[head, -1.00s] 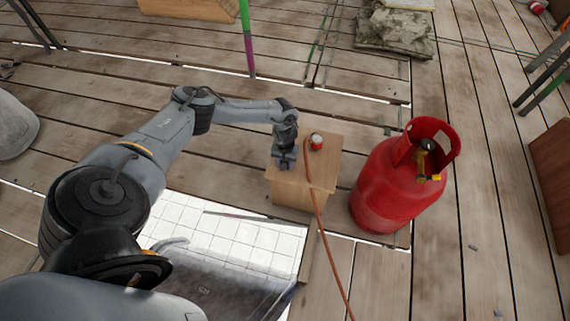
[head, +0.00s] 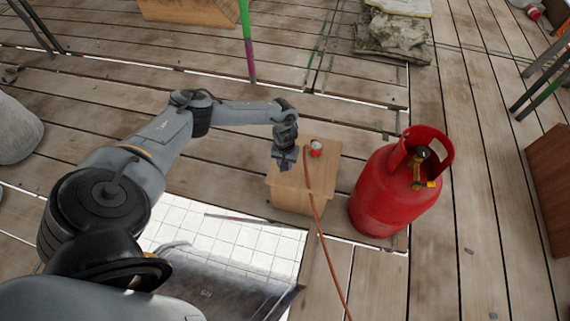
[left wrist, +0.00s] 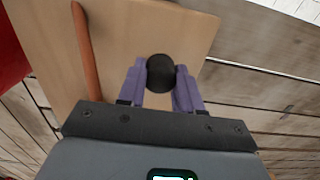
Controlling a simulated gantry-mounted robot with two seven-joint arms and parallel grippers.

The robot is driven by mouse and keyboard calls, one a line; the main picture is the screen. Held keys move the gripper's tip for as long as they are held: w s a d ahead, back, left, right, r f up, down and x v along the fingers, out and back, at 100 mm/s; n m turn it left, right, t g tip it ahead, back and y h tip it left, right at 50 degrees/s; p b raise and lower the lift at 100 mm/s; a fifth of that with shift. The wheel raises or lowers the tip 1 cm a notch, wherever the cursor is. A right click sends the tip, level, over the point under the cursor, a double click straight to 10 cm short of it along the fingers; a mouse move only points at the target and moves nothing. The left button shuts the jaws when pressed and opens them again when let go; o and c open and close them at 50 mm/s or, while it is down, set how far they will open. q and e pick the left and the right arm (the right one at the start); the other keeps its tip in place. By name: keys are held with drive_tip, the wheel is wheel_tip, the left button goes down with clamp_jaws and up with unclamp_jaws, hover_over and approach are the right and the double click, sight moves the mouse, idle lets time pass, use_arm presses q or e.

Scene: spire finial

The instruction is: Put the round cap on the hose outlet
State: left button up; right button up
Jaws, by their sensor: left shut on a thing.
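My left gripper (head: 285,166) hangs over the left part of a small wooden box (head: 291,199). In the left wrist view its two purple fingers (left wrist: 161,90) are shut on a round black cap (left wrist: 161,72), seen from above over the box top. The cap is too small to make out in the head view. A red gas cylinder (head: 382,199) stands right of the box, with a brass valve (head: 420,165) inside its collar. I cannot clearly make out the hose outlet there. My right gripper is not in view.
An orange hose (head: 314,200) runs over the box and down to the floor, passing beside the gripper in the left wrist view (left wrist: 86,55). A small red can (head: 316,148) stands on the box. White tiles (head: 240,240) lie at the front; plank floor surrounds everything.

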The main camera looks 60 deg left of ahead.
use_arm(q)
drive_tip(key=w+d+r+p, duration=0.4)
drive_tip(key=d+r+p, duration=0.2)
drive_tip(key=d, duration=0.5)
drive_tip(key=shift+w+r, duration=0.3)
drive_tip(key=shift+r, duration=0.15)
drive_tip(key=shift+a, duration=0.1)
